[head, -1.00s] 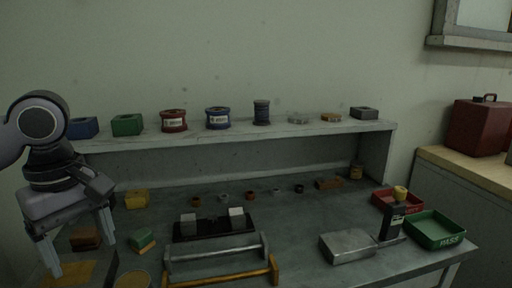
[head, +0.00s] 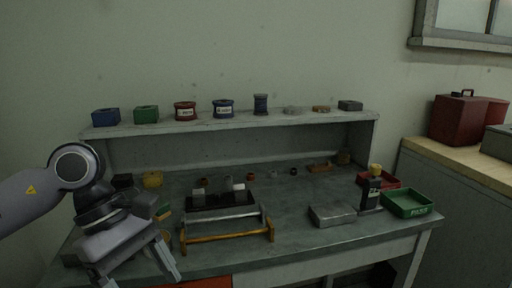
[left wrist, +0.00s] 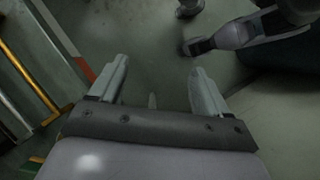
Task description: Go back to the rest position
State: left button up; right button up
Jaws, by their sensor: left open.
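My left gripper (head: 140,270) is at the lower left of the head view, over the left front of the workbench (head: 300,243). Its two fingers point down and stand apart with nothing between them. In the left wrist view the open fingers of my left gripper (left wrist: 155,88) are above the bare floor (left wrist: 150,60). The bench edge and a yellow bar (left wrist: 30,85) lie to the left there. Parts of my own body show at the top right of that view. My right gripper is not in view.
A yellow-and-grey handled rack (head: 228,236) stands near the gripper on the bench. A metal box (head: 332,215), a green tray (head: 407,203) and a red tray (head: 390,180) are at the right. A shelf (head: 300,120) holds spools and blocks. A red can (head: 458,120) sits on the side cabinet.

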pick_arm(q)
jog(key=s+d+r+n+t+h+p, duration=0.1)
jog(key=d+r+n+h, duration=0.1)
jog(key=d+n+h, duration=0.55)
jog(key=s+d+r+n+h+p, duration=0.1)
jog(key=s+d+r+n+h, duration=0.1)
jog(key=d+n+h, duration=0.6)
jog(key=w+a+f+n+t+y, duration=0.3)
jog(key=a+f+n+t+y, duration=0.45)
jog(key=n, duration=0.85)
jog(key=w+a+f+n+t+y, duration=0.3)
jog(key=a+f+n+t+y, duration=0.2)
jog(key=f+n+t, duration=0.8)
jog(key=s+a+f+n+g+y, duration=0.2)
jog(key=s+a+f+n+g, duration=0.1)
jog(key=s+f+n, duration=0.3)
jog(key=s+a+f+n+g+y+p, duration=0.1)
jog(key=s+a+f+n+g+y, duration=0.2)
jog(key=s+f+n, duration=0.4)
jog(key=shift+a+f+g+y, duration=0.35)
jog(key=shift+a+g, duration=0.45)
jog(key=shift+g, duration=0.45)
